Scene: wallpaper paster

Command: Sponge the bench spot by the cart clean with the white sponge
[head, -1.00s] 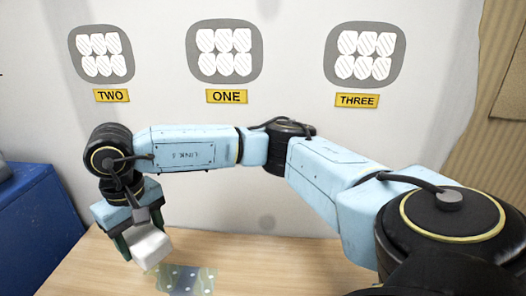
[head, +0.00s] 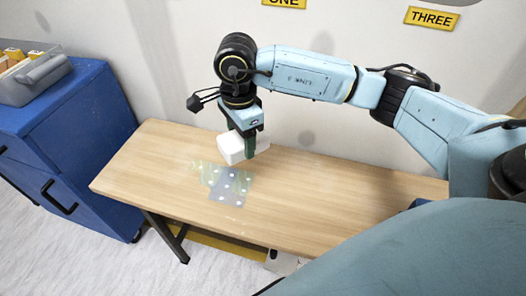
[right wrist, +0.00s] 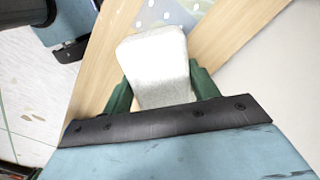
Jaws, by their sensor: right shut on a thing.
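My right gripper (head: 243,145) is shut on the white sponge (head: 232,148), over the back part of the wooden bench. In the right wrist view the sponge (right wrist: 157,65) sits between the two green fingers. A dotted blue-grey patch (head: 232,188) lies on the bench (head: 330,195), just in front of the sponge. A faint pale greenish smear (head: 205,172) shows at the patch's left side, toward the blue cart (head: 65,130). I cannot tell whether the sponge touches the bench. My left gripper is not in view.
The blue cart stands on the floor left of the bench, with a grey bin (head: 33,78) on top. The wall with yellow labels, such as THREE (head: 432,18), rises behind the bench.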

